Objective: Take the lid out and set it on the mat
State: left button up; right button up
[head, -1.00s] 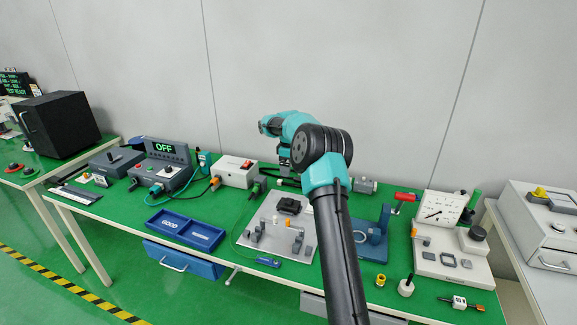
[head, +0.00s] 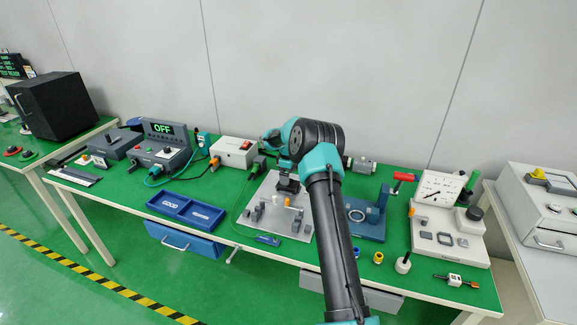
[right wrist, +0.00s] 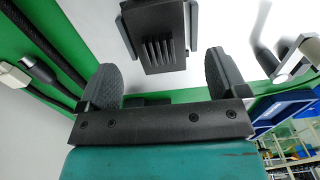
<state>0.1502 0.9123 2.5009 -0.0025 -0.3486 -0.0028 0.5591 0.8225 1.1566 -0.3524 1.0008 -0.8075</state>
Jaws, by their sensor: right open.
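A dark finned block (right wrist: 160,45), probably the lid, sits on the light grey fixture plate (head: 262,228) in the middle of the table. It also shows in the head view (head: 288,184), small and partly hidden by my arm. My right gripper (right wrist: 163,72) is open and empty. Its two fingers stand apart with the block beyond their tips, between them in the picture; I see no contact. The green mat (head: 120,196) covers the tabletop. My left gripper is in neither view.
Several small grey posts (head: 262,212) stand on the plate. A white box with a red switch (head: 233,152) is behind left. Green surface is free near the tray.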

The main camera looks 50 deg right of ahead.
jog(key=shift+f, duration=1.65)
jog(key=shift+c, duration=0.4)
jog(key=c, duration=0.9)
jog(key=shift+r, duration=0.25)
jog(key=shift+r, duration=0.3)
jog(key=shift+r, duration=0.75)
